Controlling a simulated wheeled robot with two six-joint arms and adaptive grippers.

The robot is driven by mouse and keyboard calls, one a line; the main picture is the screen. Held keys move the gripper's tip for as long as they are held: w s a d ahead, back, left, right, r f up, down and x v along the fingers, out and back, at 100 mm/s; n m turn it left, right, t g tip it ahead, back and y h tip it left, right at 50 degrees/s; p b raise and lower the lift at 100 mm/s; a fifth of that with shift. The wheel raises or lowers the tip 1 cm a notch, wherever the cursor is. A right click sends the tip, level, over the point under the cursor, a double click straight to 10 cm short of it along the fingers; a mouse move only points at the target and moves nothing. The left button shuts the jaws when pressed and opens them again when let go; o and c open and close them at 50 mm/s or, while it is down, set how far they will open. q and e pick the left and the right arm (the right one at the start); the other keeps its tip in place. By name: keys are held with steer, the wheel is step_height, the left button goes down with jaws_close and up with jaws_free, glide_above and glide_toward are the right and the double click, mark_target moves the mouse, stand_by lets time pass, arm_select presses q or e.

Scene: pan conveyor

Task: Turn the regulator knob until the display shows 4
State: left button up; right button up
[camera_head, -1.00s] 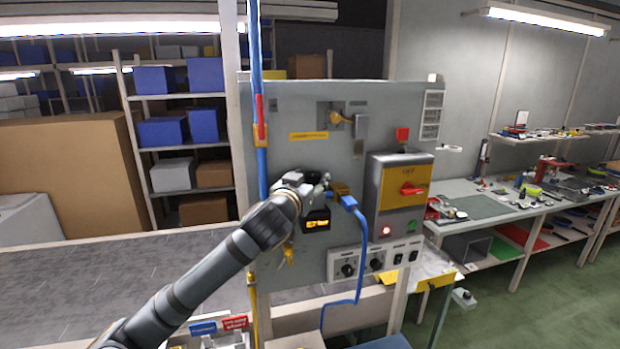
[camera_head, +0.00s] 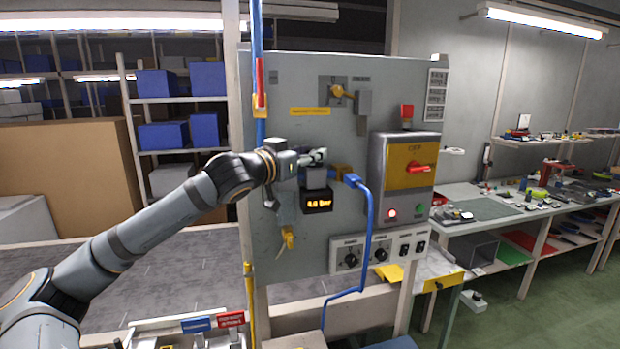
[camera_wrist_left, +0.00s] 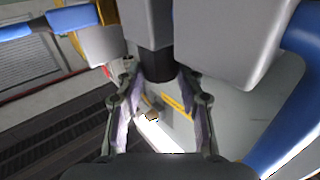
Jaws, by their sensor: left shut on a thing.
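The regulator has a grey body (camera_head: 315,178) on the upright panel, with a small black display (camera_head: 317,200) below it. The display's orange digits are small and seem to read 4.0 Bar. My left gripper (camera_head: 312,157) is at the top of the regulator and hides the knob in the head view. In the left wrist view the dark round knob (camera_wrist_left: 157,66) sits between the two fingers, and the gripper is shut on it. My right gripper is in neither view.
A blue hose (camera_head: 366,230) leaves the regulator's right side and hangs down. To its right is a switch box with a red rotary handle (camera_head: 420,168). A yellow valve handle (camera_head: 342,92) is above and a yellow-tagged valve (camera_head: 288,236) is below left.

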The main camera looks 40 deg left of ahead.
arm_select(q)
steer(key=shift+a+f+m+h+b, duration=0.1)
steer(key=shift+f+m+h+b, duration=0.25)
steer(key=shift+m+h+b, duration=0.25)
steer(key=shift+r+h, duration=0.25)
steer(key=shift+h, duration=0.25)
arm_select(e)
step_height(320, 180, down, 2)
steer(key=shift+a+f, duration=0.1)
arm_select(q)
steer(key=o, duration=1.2)
steer(key=shift+c, duration=0.2)
steer(key=shift+r, duration=0.1)
